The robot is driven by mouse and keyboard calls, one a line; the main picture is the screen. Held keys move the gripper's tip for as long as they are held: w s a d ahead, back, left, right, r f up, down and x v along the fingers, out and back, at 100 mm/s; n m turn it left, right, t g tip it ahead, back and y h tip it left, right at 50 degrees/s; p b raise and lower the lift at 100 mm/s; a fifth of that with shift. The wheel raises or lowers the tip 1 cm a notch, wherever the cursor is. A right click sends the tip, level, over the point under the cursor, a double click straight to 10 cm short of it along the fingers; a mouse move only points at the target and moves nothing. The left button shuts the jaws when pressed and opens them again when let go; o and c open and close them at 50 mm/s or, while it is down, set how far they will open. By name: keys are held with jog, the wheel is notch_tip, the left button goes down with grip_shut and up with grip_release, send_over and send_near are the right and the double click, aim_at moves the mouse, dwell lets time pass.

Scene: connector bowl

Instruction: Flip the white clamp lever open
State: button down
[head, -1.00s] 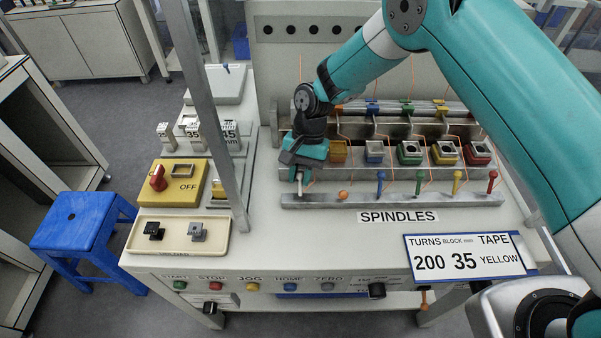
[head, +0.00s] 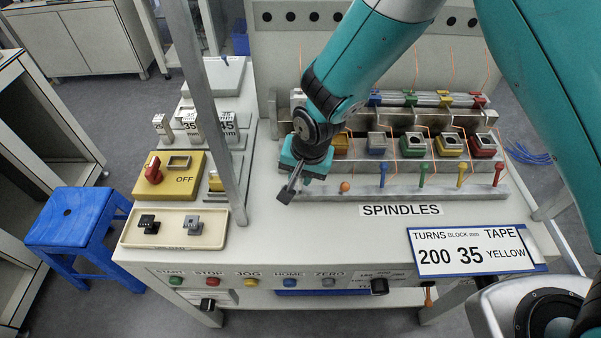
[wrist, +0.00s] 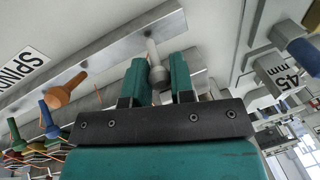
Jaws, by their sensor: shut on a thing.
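The white clamp lever (wrist: 157,72) shows in the wrist view as a pale stem with a rounded end, between my gripper's two teal fingers. It rises from the metal bar (wrist: 90,63). My gripper (wrist: 159,64) is shut on the lever. In the head view my gripper (head: 289,187) is tilted over the left end of the bar, toward the front, and the lever cannot be made out there.
An orange lever (head: 345,187) stands just right of my gripper, with a blue lever (head: 383,174) and others further along. Coloured clamp blocks (head: 413,145) stand behind. A cream tray (head: 170,241) with two small blocks lies to the left.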

aim_at(301, 207)
jog(key=s+t+b, duration=0.1)
jog(key=t+b, duration=0.1)
jog(key=b, duration=0.1)
jog(key=s+f+t+b, duration=0.1)
jog(key=t+b, duration=0.1)
jog(key=b, duration=0.2)
jog(key=shift+s+t, duration=0.2)
jog(key=shift+t, duration=0.2)
jog(key=shift+s+n+t+b, duration=0.25)
jog(key=shift+t+b, duration=0.35)
jog(key=shift+b, duration=0.45)
jog(key=shift+r, duration=0.1)
jog(key=c, duration=1)
grip_release()
jog(key=shift+r, duration=0.1)
jog(key=v, duration=1.7)
jog(key=shift+s, duration=0.25)
